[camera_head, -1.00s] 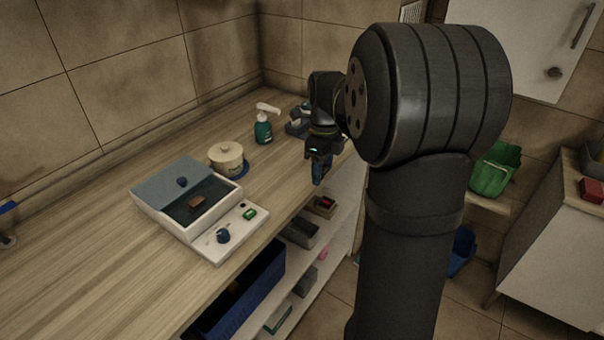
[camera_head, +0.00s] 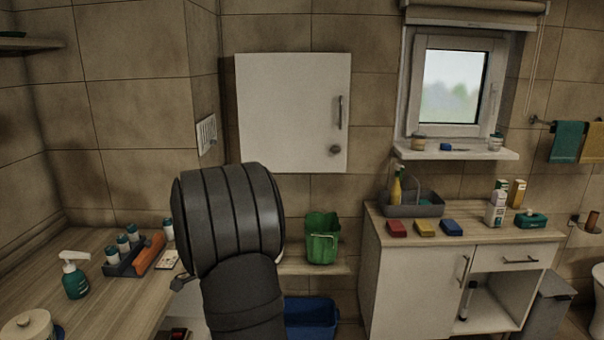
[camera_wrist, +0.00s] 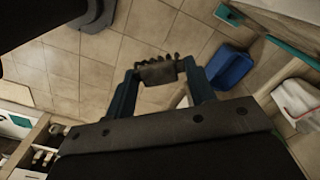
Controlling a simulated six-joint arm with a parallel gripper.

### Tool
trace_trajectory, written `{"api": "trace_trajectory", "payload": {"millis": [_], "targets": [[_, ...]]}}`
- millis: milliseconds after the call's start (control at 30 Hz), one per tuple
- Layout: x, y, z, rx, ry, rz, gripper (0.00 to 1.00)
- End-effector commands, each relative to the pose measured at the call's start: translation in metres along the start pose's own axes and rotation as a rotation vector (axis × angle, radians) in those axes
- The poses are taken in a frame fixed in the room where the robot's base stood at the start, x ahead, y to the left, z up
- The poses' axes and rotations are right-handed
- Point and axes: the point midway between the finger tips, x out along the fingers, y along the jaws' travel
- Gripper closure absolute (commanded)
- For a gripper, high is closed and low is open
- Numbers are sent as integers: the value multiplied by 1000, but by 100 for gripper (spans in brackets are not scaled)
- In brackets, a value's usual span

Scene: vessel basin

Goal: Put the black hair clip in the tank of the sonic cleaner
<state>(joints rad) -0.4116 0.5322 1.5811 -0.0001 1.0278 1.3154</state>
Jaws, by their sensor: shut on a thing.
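The black hair clip (camera_wrist: 156,74), dark with a row of teeth, is pinched between the two fingertips of my gripper (camera_wrist: 158,70) in the wrist view. It is held clear above the tiled floor. In the head view my arm stands in front at centre left, and neither the gripper nor the clip shows there. The sonic cleaner is in neither view now.
A soap bottle (camera_head: 75,277), a lidded pot (camera_head: 27,328) and a grey caddy (camera_head: 128,262) stand on the wooden counter (camera_head: 112,318). A blue bin (camera_wrist: 230,67) is on the floor.

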Motion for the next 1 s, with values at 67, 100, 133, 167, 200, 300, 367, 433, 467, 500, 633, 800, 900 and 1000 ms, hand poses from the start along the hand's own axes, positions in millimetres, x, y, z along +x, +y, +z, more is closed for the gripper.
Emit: {"api": "trace_trajectory", "payload": {"millis": [67,100,133,167,200,300,367,433,467,500,633,800,900,1000], "targets": [[18,8,-22,-76,-2,5,71],[26,11,-31,-120,-2,5,71],[32,14,-39,-152,-2,4,71],[38,17,-46,-187,-2,5,71],[46,22,-55,-230,-2,4,71],[66,34,-78,-342,-3,4,71],[78,42,-91,-408,-3,5,71],[92,52,-106,-485,-4,5,71],[98,57,-113,-518,-3,4,71],[105,63,-120,-562,-4,4,71],[127,84,-143,-695,-3,3,71],[147,104,-162,-827,-2,2,71],[154,112,-168,-874,-2,1,71],[157,115,-171,-897,0,0,71]]}}
